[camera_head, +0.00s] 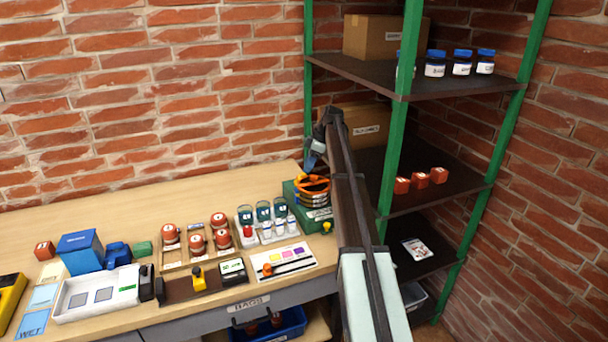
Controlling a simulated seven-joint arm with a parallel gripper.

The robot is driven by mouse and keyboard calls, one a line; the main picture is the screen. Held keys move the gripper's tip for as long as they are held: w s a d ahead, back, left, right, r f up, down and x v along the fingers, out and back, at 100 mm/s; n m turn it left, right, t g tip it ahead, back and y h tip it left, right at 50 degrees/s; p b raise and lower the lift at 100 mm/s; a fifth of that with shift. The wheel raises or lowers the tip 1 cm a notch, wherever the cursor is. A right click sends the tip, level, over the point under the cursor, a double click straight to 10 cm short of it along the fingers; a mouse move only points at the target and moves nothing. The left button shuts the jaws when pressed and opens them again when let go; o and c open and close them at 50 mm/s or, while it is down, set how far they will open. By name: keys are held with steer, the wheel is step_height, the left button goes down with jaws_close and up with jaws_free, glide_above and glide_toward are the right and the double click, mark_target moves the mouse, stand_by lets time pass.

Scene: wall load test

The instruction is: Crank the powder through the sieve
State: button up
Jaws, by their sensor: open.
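A stack of round sieve rings (313,196), orange at the top, sits on a green machine base (320,213) at the right end of the wooden bench. My gripper (313,162) is just above the orange top ring, pointing down, and looks empty. I cannot tell whether it touches the ring. My arm comes up from the lower right and hides the right side of the machine. A small yellow knob (326,227) shows at the base's front right. I cannot make out a crank handle or any powder.
A white rack with green-topped jars (264,212) stands just left of the machine. Lidded red-brown pots (170,236), a blue box (81,252) and a white tray (97,293) are further left. A green-post shelf (400,110) rises close behind my arm. The bench's back strip is clear.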

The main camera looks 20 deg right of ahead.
mark_target(303, 175)
steer(key=shift+x, duration=2.55)
steer(key=shift+c, duration=0.3)
steer(key=c, duration=0.7)
steer(key=shift+s+m, duration=0.1)
steer(key=shift+m, duration=0.3)
